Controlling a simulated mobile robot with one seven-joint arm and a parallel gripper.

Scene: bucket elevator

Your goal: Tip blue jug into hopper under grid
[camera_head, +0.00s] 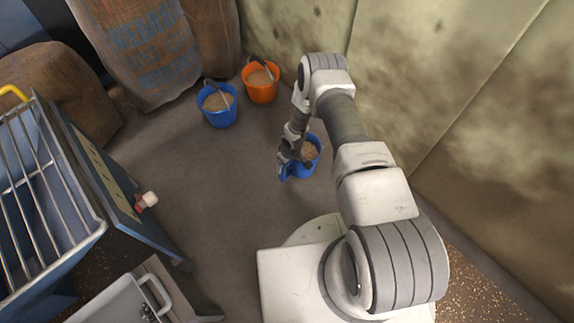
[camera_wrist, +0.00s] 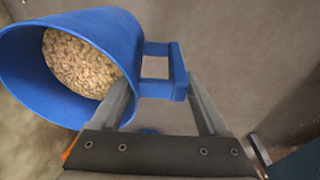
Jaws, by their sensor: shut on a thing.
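The blue jug (camera_head: 312,167) is right of centre in the head view, near the wall. In the wrist view the jug (camera_wrist: 113,32) fills the upper left, with pale grain (camera_wrist: 80,65) inside and its mouth towards the camera. My gripper (camera_wrist: 160,88) is shut on the jug's handle (camera_wrist: 164,50), which lies between the fingers. In the head view my gripper (camera_head: 287,152) is at the jug's left side and partly hides it. I cannot tell whether the jug touches the floor. The metal grid (camera_head: 72,165) lies over the blue hopper (camera_head: 98,188) at the far left.
A blue bucket (camera_head: 220,121) and an orange bucket (camera_head: 263,96), each with grain and a scoop, stand behind the jug. Sacks (camera_head: 145,50) lean at the back. A stained wall (camera_head: 470,90) is close on the right. Bare floor (camera_head: 205,180) lies between jug and hopper.

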